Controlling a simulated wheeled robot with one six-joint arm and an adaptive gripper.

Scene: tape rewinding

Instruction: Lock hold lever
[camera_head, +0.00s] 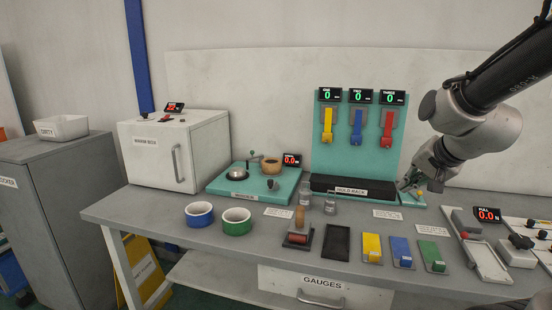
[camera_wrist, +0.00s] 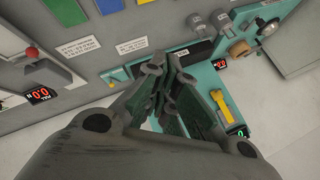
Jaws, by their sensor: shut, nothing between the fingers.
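My gripper (camera_head: 405,185) is shut and empty, low at the right end of the black rack (camera_head: 350,192), close over a small teal base (camera_head: 413,200) with a small yellow part. In the wrist view my gripper's fingers (camera_wrist: 168,65) are together, and the small yellow part (camera_wrist: 112,85) shows just left of them. No part is clearly marked as the hold lever. A teal upright panel (camera_head: 345,163) carries a yellow lever (camera_head: 327,126), a blue lever (camera_head: 357,126) and a red lever (camera_head: 388,128), each hanging under a display. The yellow lever also shows in the wrist view (camera_wrist: 221,105).
A teal winding station (camera_head: 232,190) stands left of the rack. A pull gauge (camera_head: 487,215) stands right. A white warm box (camera_head: 175,150) stands left.

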